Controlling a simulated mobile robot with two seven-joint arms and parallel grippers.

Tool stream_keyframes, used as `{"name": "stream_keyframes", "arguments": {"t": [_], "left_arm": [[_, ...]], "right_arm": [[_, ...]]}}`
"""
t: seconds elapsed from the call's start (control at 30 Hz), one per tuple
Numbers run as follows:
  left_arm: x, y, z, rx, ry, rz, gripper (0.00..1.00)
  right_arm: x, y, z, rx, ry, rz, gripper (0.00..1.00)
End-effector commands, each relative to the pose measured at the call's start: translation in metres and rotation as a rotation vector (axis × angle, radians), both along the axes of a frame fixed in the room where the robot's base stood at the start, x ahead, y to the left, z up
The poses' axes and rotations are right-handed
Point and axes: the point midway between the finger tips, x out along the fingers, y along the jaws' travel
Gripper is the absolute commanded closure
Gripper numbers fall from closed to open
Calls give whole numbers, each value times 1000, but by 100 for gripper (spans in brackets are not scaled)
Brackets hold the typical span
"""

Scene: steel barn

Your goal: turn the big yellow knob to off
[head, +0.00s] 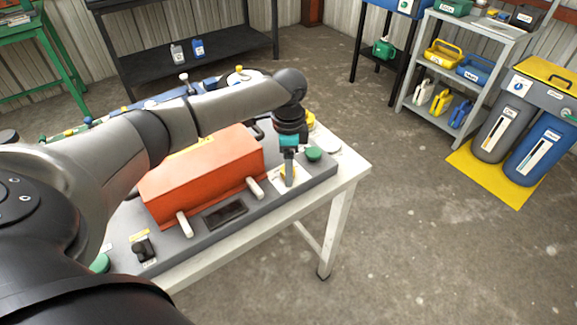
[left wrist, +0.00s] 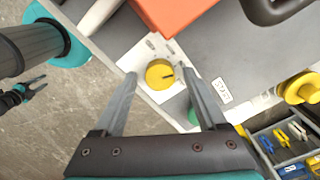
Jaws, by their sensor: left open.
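The big yellow knob (left wrist: 160,75) sits on a white plate at a corner of the grey panel, beside the orange housing. It has a dark pointer mark on its right side; the plate's lettering is too small to read. In the head view the knob (head: 289,171) is mostly hidden behind my left gripper (head: 288,178). My left gripper (left wrist: 160,78) is open, with a finger on either side of the knob in the wrist view; I cannot tell whether they touch it. My right gripper (left wrist: 34,86) seems to show small at the left wrist view's left edge, its jaws unclear.
A green button (head: 313,154) is close to the knob. The orange housing (head: 205,175) with pale handles stands beside it. A second yellow round part (left wrist: 302,88) is at the wrist view's right.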

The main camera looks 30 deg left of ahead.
Motion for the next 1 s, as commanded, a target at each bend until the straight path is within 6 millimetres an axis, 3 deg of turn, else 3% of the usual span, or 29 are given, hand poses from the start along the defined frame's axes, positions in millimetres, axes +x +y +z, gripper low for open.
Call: {"name": "stream_keyframes", "arguments": {"t": [0.2,0.87,1.0], "left_arm": [[0,0,0,1,1,0,26],[0,0,0,0,1,0,100],[0,0,0,0,1,0,100]], "right_arm": [[0,0,0,0,0,0,50],[-1,0,0,1,1,1,50],[-1,0,0,1,1,1,50]]}}
